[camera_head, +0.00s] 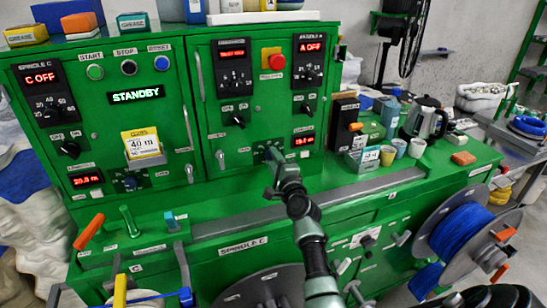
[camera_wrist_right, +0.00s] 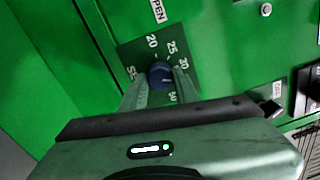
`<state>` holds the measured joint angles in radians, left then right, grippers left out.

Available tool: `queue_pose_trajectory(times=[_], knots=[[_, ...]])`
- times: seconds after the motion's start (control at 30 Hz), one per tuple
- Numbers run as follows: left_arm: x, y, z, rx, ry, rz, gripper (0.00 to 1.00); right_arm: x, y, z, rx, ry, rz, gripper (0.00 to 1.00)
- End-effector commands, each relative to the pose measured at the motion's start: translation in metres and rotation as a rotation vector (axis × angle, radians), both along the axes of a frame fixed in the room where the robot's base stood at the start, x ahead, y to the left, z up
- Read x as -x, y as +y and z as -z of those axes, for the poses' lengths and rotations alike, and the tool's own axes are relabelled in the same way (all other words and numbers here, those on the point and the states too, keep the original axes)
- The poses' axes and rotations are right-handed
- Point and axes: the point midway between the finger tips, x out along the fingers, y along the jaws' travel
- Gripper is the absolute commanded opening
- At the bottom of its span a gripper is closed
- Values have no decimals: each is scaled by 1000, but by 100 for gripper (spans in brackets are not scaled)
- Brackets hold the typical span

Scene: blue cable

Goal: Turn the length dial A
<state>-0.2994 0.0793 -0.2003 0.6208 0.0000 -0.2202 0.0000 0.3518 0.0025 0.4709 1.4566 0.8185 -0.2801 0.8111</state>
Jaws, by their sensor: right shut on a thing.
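The length dial A is a dark blue knob (camera_wrist_right: 160,74) on a green scale plate with white numbers, among them 20 and 25, in the right wrist view. My right gripper (camera_wrist_right: 160,84) has one finger on each side of the knob and is shut on it. In the head view my right gripper (camera_head: 273,157) reaches the lower part of the right-hand green panel, and it hides most of the dial there. A red number display (camera_head: 303,140) sits to the right of the dial; its digits are too small to read surely. My left gripper is not in view.
The left panel has a similar dial (camera_head: 130,183), a red display (camera_head: 87,180) and a "40 m" card (camera_head: 142,144). A red button (camera_head: 273,59) is above. Cups (camera_head: 388,155) and a kettle (camera_head: 426,118) stand on the right ledge. A blue cable spool (camera_head: 460,235) is at right.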

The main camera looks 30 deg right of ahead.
Motion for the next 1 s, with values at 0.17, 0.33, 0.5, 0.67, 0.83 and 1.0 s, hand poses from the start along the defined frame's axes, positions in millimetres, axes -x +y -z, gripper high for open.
queue_pose_trajectory(times=[0.17, 0.33, 0.5, 0.67, 0.83, 1.0], knots=[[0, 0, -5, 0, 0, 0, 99, 0, 0, 0, -114, -26, 2, 0], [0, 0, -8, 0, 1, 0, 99, 0, 0, 0, -186, -44, 2, 0], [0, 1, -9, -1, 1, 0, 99, 0, 0, 1, -227, -54, 1, 0], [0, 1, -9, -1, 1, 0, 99, 0, 0, 1, -242, -57, 2, 0], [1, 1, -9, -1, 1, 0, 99, 0, 0, 2, -243, -57, 2, 0], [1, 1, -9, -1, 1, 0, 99, 0, 0, 2, -243, -57, 2, 0]])
